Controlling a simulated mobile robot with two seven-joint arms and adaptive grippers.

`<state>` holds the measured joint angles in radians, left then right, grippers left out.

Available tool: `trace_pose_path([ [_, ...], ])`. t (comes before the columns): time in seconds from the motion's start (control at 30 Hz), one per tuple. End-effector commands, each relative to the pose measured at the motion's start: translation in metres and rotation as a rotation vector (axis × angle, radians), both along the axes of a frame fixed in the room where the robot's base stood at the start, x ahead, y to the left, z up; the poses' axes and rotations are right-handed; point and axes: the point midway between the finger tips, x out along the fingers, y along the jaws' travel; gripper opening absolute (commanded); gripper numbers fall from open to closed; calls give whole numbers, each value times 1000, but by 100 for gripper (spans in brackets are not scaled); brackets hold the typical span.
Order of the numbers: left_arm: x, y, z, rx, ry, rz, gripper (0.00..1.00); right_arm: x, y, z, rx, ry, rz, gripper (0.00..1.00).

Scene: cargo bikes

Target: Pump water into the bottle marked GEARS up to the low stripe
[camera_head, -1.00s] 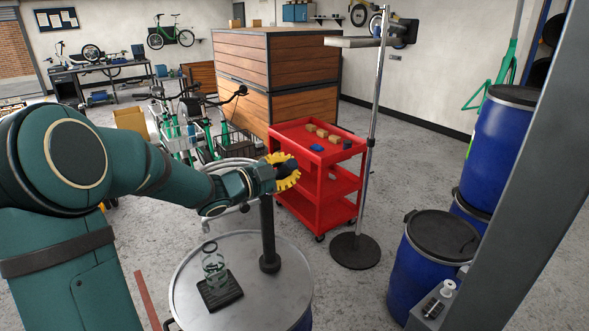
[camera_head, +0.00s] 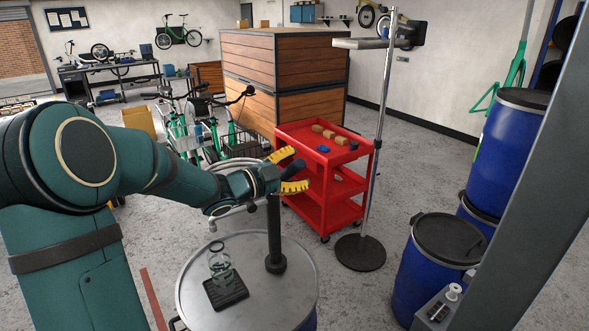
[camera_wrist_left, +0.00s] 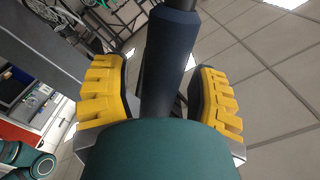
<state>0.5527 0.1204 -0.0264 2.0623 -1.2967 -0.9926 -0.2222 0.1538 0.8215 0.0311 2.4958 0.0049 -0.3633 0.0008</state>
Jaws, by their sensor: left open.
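A clear glass bottle (camera_head: 221,270) stands upright on a black ribbed mat (camera_head: 228,293) on a round metal drum top (camera_head: 270,312). No marking or stripe on it is legible, and I cannot tell its water level. The pump's dark post (camera_head: 275,235) rises from the drum top, and its metal spout (camera_head: 213,222) points down above the bottle. My left gripper (camera_head: 290,170) is open, with its yellow fingers spread. In the left wrist view, the dark pump handle (camera_wrist_left: 170,55) lies between the open fingers (camera_wrist_left: 163,95). My right gripper is not in view.
A red cart (camera_head: 325,190) with small items stands behind the pump. A pole stand with a round base (camera_head: 360,253) is right of it. Blue barrels (camera_head: 425,275) stand at the right, with a small white-capped bottle (camera_head: 453,291) nearby. Bikes stand behind my left arm.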

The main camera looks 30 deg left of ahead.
Motion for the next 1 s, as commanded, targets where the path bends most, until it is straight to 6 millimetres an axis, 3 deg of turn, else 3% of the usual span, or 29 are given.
trace_pose_path([
  [0.17,-20,10,0,0,1,4,59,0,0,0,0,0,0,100],
  [0.6,-95,41,0,1,1,6,59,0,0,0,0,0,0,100],
  [1.0,-109,46,0,1,1,3,59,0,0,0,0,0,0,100],
])
